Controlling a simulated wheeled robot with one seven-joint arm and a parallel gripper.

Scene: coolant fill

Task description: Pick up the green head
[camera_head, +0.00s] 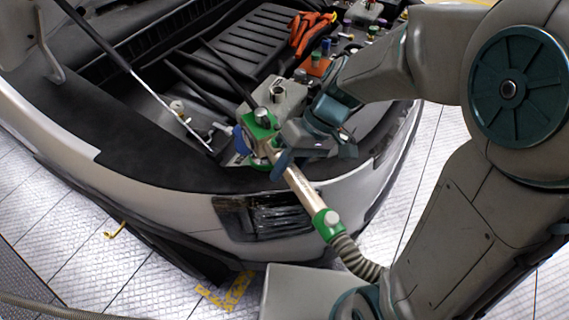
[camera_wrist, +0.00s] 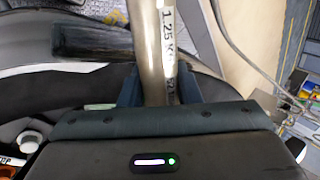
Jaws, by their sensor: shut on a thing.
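The green head (camera_head: 258,128) is the green end piece of a filling tool with a tan metal tube (camera_head: 301,186), a second green collar (camera_head: 327,222) and a grey ribbed hose (camera_head: 354,259). It is over the front edge of the open engine bay; I cannot tell if it touches anything below. My gripper (camera_head: 279,152) is shut on the tube just below the green head. In the wrist view the tube (camera_wrist: 151,50), with printed lettering, stands between my two dark fingers (camera_wrist: 151,88). The green head is mostly hidden there.
The car's front (camera_head: 180,195) with its headlight (camera_head: 265,216) lies under the tool. Orange gloves (camera_head: 311,31) and an orange tray (camera_head: 316,66) with small bottles are in the engine bay. A hood prop rod (camera_head: 140,75) rises at left. The tiled floor (camera_head: 60,215) is mostly clear.

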